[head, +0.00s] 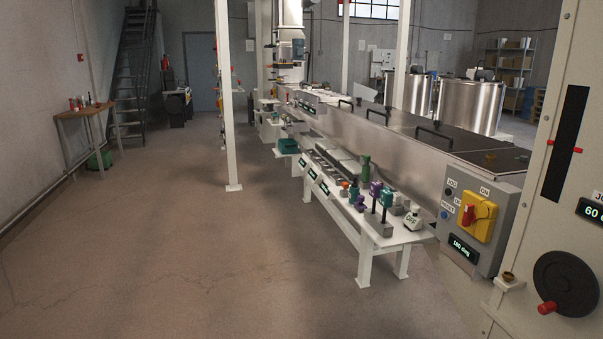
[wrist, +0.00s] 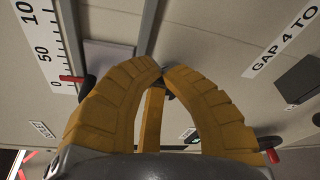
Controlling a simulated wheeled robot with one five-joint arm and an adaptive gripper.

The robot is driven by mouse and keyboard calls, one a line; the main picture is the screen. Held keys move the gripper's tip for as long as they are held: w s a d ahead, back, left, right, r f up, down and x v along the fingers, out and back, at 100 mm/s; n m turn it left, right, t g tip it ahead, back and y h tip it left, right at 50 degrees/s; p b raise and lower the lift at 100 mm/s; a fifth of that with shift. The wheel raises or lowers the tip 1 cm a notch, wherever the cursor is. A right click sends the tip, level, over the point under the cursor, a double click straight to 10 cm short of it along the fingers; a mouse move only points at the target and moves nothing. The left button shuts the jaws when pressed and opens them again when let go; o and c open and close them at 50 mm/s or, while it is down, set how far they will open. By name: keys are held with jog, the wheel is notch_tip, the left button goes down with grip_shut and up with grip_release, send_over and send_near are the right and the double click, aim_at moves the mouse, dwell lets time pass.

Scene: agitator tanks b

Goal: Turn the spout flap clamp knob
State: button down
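No label in either view names the spout flap clamp knob, and I cannot pick it out for sure. In the head view a small brass-coloured knob (head: 508,276) sits on a bracket at the lower left of the cream panel (head: 541,215). My gripper (wrist: 163,70) shows in the wrist view with two curved yellow fingers whose tips meet in front of a pale panel (wrist: 215,55). Nothing is clearly held between them, though a small dark patch shows at the tips. My gripper is not visible in the head view.
A black handwheel (head: 566,283) with a red handle is on the cream panel. A grey switch box (head: 472,222) stands left of it. A low bench (head: 385,232) carries coloured valves and levers. The wrist view shows a scale (wrist: 45,45) and a red pointer (wrist: 72,78).

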jog(key=shift+s+d+f+b, duration=0.15)
jog(key=shift+s+f+b, duration=0.05)
jog(key=shift+f+b, duration=0.65)
jog(key=shift+r, duration=0.15)
dwell(0.3)
